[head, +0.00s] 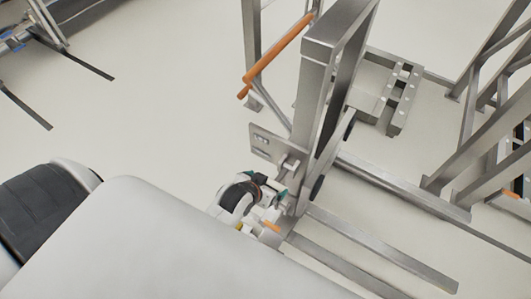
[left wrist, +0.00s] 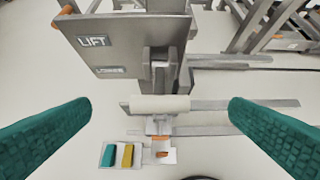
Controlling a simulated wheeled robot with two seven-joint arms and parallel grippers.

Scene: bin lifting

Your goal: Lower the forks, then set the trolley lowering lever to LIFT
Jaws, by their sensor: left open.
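The steel trolley's mast (head: 318,75) stands right of my left gripper (head: 280,197). A grey label plate (head: 262,144) is on its side; the left wrist view shows it (left wrist: 115,45) marked LIFT above LOWER. A bracket right of the labels leads down to a pale cylindrical bar (left wrist: 160,104), seemingly the lever's handle. My left gripper (left wrist: 160,112) is open, its green fingers wide apart on either side of this bar, not touching it in the picture. Two flat forks (head: 395,252) extend to the lower right; their height above the floor is hard to tell. My right gripper is not in view.
An orange-gripped handle (head: 277,54) sticks out left of the mast. A steel frame (head: 485,135) stands at the right. A small panel with green and yellow blocks (left wrist: 118,156) shows low in the wrist view. The floor at left is mostly clear.

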